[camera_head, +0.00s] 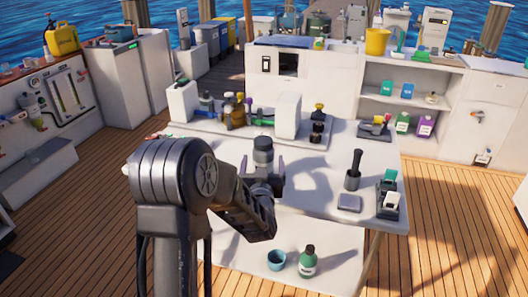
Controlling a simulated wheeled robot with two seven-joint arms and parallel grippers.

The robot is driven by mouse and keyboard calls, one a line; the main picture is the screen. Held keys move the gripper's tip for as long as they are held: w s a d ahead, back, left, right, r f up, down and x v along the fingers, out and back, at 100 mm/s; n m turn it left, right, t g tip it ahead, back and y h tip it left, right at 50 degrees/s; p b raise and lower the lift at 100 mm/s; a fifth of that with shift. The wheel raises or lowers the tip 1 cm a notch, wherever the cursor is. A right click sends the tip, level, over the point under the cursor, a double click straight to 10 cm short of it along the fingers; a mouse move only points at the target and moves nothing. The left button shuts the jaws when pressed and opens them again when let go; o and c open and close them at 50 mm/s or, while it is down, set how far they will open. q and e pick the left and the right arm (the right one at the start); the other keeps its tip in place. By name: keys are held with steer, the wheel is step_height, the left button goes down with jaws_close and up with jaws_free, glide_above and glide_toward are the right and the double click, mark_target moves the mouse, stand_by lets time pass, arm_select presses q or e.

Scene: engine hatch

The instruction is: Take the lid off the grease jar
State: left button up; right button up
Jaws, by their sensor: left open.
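A small grey round jar (263,157) with a darker, wide lid (263,142) stands on the white table; I take it to be the grease jar, though no label can be read. The lid appears to be on it. My left gripper (263,172) is open at the near side of the jar, with its fingers to the left and right of the jar's lower part. I cannot tell whether they touch it. The gripper hides the jar's base. My right gripper is not in view.
Behind the jar, a white rack (288,116) holds several bottles. A blue cup (276,259) and green bottle (308,261) stand on a lower white surface.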

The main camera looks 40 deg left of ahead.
mark_target(263, 158)
arm_select(q)
steer(key=shift+w+a, duration=0.25)
steer(key=shift+w, duration=0.1)
steer(key=shift+s+d+r, duration=0.1)
steer(key=shift+x, duration=1.3)
steer(key=p+x, duration=0.1)
steer(key=x, duration=0.4)
steer(key=shift+c, duration=0.3)
